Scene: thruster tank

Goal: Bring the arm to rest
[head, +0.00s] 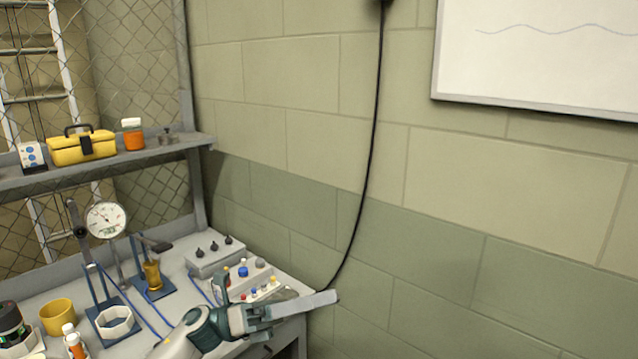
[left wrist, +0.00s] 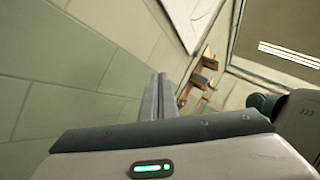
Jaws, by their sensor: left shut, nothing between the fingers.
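My left gripper (head: 318,302) is at the lower middle of the head view, over the right end of the workbench. Its fingers point right toward the block wall, and they are together with nothing between them. The left wrist view also shows the two closed fingers (left wrist: 157,98) side by side against the wall and a far opening. My right gripper is not in either view.
The workbench (head: 180,258) holds a control box with colored buttons (head: 262,284), a box with black knobs (head: 214,255), a dial gauge (head: 106,220) and a yellow mug (head: 58,316). A shelf (head: 100,165) carries a yellow toolbox (head: 82,147). A black cable (head: 369,150) hangs along the wall.

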